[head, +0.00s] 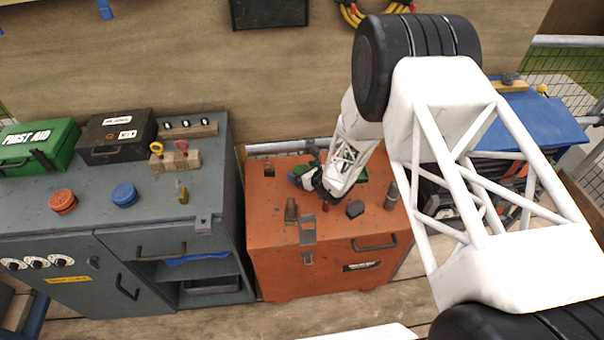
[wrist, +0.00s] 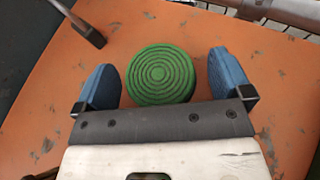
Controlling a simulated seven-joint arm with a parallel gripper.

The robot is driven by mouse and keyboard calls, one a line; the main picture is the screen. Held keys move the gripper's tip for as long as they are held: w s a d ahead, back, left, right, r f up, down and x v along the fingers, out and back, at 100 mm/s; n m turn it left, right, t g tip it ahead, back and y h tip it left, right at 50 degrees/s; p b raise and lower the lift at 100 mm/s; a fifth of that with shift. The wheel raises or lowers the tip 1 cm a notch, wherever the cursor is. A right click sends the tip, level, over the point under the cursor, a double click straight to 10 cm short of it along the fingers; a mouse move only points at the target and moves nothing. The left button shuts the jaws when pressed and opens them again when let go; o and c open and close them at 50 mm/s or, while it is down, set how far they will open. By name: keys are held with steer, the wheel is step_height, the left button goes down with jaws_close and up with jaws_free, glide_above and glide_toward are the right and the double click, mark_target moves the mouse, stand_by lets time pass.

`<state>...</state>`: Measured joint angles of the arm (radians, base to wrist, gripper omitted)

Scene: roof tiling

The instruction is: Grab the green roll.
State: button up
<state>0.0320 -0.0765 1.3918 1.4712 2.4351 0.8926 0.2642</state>
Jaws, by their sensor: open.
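The green roll (wrist: 160,75) is a round disc with concentric rings on its top. It lies on the orange cabinet top (wrist: 230,40). In the wrist view it sits between the two blue fingertips of my gripper (wrist: 160,82), with a gap on each side. My gripper is open. In the head view my gripper (head: 305,178) is low over the orange cabinet (head: 275,222), and my own arm hides most of the roll; a bit of green (head: 362,173) shows behind the arm.
A metal latch (head: 308,232), a brass fitting (head: 291,210), a dark hexagonal piece (head: 355,209) and a metal cylinder (head: 391,195) stand near the cabinet's front. A small bracket (head: 268,170) is at back left. A grey cabinet (head: 225,150) stands to the left.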

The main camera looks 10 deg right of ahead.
steer(key=shift+w+a+f, duration=0.1)
steer(key=shift+w+f, duration=0.05)
steer(key=shift+c, duration=0.3)
steer(key=c, duration=1)
